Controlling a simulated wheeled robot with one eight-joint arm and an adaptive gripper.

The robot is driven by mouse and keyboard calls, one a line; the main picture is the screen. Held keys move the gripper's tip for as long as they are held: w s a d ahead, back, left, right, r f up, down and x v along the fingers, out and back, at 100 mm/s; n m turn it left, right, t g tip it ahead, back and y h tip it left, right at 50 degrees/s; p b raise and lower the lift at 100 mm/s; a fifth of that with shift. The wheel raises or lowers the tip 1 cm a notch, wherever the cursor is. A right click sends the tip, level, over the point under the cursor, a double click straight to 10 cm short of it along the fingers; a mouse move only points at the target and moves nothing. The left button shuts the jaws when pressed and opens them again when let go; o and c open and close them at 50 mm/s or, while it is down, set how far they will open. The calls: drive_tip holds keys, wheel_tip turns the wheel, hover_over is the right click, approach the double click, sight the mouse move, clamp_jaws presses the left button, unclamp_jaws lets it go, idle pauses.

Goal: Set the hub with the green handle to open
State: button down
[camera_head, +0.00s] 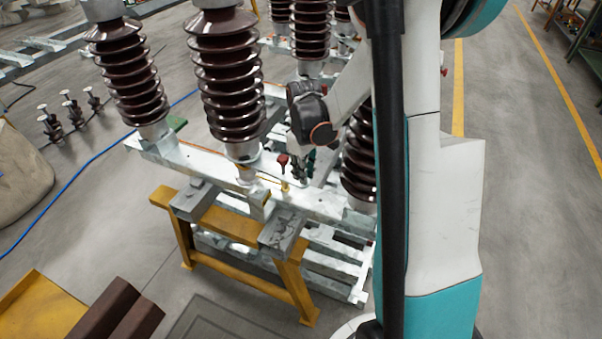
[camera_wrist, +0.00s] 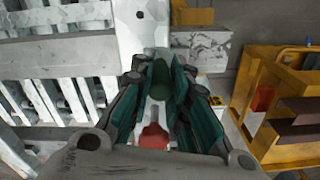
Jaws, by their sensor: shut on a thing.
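The green handle (camera_wrist: 160,80) shows as a dark green grip between the two teal fingers of my gripper (camera_wrist: 163,88) in the wrist view. The fingers are shut on it, one on each side, and hide parts of it. In the head view my gripper (camera_head: 303,166) is at the pale metal beam, between the insulators; the handle cannot be made out clearly there. A red handle (camera_head: 283,160) stands upright just left of my gripper. A red part (camera_wrist: 153,137) also shows between the finger bases in the wrist view. The hub itself is mostly hidden.
Brown ribbed insulators (camera_head: 228,80) stand on the beam (camera_head: 205,165) close around my arm. A yellow trestle (camera_head: 232,225) supports the beam. A yellow rack (camera_wrist: 268,85) stands at the right in the wrist view.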

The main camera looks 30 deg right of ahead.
drive_tip(key=shift+d, duration=0.1)
drive_tip(key=c, duration=1.5)
unclamp_jaws()
wheel_tip(320, 180, up, 12)
